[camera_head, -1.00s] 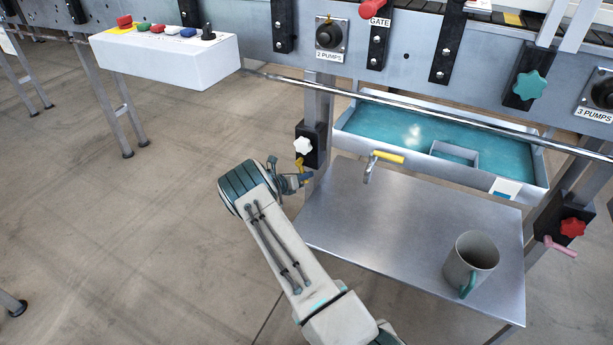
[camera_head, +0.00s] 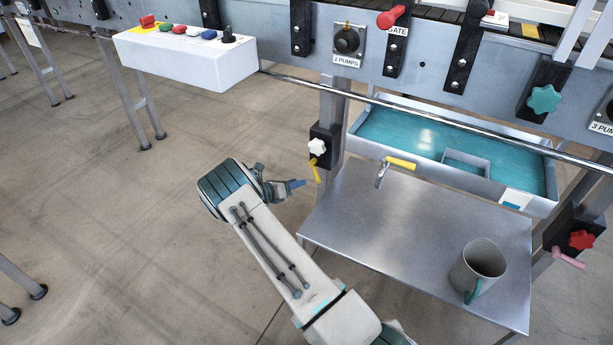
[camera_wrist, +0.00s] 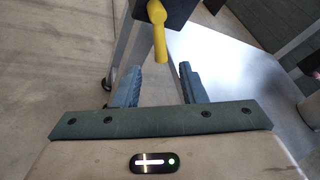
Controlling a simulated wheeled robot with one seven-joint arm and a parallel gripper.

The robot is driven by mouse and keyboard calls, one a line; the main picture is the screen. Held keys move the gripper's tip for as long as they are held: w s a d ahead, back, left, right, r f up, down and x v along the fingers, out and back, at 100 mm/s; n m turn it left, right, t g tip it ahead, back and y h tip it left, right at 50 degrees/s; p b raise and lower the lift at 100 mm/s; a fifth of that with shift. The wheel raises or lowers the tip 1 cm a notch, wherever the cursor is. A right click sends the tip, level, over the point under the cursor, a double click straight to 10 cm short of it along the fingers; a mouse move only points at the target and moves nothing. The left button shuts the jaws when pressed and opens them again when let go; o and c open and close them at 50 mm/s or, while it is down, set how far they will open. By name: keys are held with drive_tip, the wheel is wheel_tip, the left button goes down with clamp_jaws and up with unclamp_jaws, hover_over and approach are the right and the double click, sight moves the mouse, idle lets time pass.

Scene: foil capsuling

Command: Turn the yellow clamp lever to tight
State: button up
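The yellow clamp lever (camera_head: 316,171) hangs down from a black block (camera_head: 325,142) with a white star knob (camera_head: 317,147) on the machine's leg. In the wrist view the lever (camera_wrist: 158,32) points down toward the space between the fingers, a little beyond their tips. My gripper (camera_head: 298,184) is just left of and below the lever in the head view. In the wrist view my gripper (camera_wrist: 158,75) is open, with a clear gap between its two fingers and nothing held. It appears apart from the lever.
A steel table (camera_head: 400,240) with a mug (camera_head: 478,268) stands right of the lever. A yellow-handled tap (camera_head: 400,163) sits below the blue water tray (camera_head: 450,135). A pink lever (camera_head: 568,258) and red knob (camera_head: 581,240) are at far right. Open floor lies left.

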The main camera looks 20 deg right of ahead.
drive_tip(key=shift+v, duration=1.6)
